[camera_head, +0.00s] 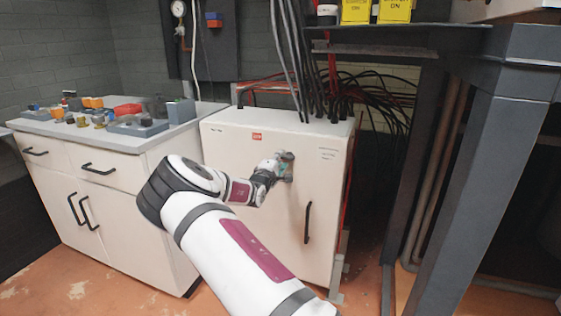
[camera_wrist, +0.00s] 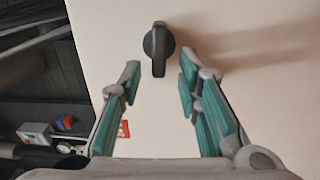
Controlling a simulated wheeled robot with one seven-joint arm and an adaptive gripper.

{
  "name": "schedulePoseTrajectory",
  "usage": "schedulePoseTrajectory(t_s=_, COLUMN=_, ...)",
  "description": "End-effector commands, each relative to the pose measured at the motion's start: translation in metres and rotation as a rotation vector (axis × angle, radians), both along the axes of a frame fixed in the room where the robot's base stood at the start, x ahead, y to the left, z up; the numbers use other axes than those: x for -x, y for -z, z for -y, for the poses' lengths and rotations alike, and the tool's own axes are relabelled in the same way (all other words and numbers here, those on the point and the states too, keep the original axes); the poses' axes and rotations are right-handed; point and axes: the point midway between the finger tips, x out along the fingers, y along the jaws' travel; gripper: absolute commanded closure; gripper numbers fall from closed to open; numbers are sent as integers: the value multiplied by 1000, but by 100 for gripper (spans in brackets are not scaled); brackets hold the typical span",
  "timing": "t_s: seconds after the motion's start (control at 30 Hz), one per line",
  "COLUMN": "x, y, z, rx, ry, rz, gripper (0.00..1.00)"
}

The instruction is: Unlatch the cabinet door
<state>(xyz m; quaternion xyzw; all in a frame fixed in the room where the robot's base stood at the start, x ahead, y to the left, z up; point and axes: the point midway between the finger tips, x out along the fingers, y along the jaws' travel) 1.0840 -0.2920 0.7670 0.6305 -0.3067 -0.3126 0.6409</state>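The cabinet door (camera_head: 313,215) is the front of a white cabinet under the cables. It looks closed, with a black vertical handle (camera_head: 307,222) on its right part. In the wrist view a black latch knob (camera_wrist: 158,48) sticks out from the white door (camera_wrist: 225,130). My gripper (camera_head: 286,165) is at the upper middle of the door in the head view and hides the knob there. In the wrist view my gripper (camera_wrist: 158,78) is open, with its two teal-padded fingers apart on either side below the knob.
A white drawer cabinet (camera_head: 110,180) with tools and parts on top stands to the left. Black and red cables (camera_head: 375,95) run behind the cabinet top. A dark metal frame (camera_head: 480,150) stands close on the right. Orange floor (camera_head: 85,285) is clear at the lower left.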

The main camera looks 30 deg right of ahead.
Motion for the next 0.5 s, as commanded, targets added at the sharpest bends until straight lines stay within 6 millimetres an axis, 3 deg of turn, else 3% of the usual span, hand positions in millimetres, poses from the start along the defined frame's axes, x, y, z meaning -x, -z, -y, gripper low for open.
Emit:
schedulePoseTrajectory(t_s=0.27, x=4, y=-1, z=-5, rx=-1, ry=1, rz=1, gripper=69)
schedulePoseTrajectory(t_s=0.5, x=29, y=-1, z=-39, rx=-1, ry=-2, rz=-1, gripper=69)
